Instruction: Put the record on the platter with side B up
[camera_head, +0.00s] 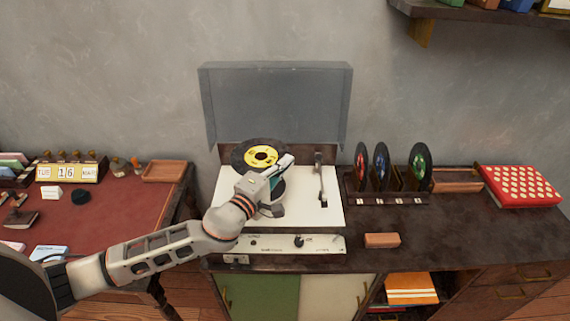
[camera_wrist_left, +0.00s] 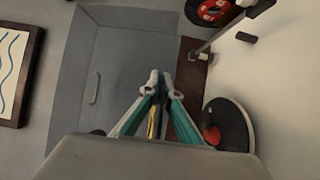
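The record (camera_head: 250,151) is black with a yellow label. It is tilted above the back of the turntable (camera_head: 322,214), its labelled face toward the head camera; I cannot read the side letter. My left gripper (camera_head: 279,172) is at its lower right edge. In the left wrist view the fingers (camera_wrist_left: 156,84) are closed together, with a thin black and yellow strip, the record (camera_wrist_left: 153,122) edge-on, between them. The platter (camera_head: 277,189) is mostly hidden behind the gripper; in the left wrist view a dark disc with a red centre (camera_wrist_left: 234,122) lies on the white deck. My right gripper is not in view.
The tonearm (camera_head: 323,185) is at the deck's right. The clear lid (camera_head: 277,105) stands open behind. A rack (camera_head: 390,200) holds records with red, blue and green labels. A brown block (camera_head: 382,240) lies in front, and a red box (camera_head: 519,186) is far right.

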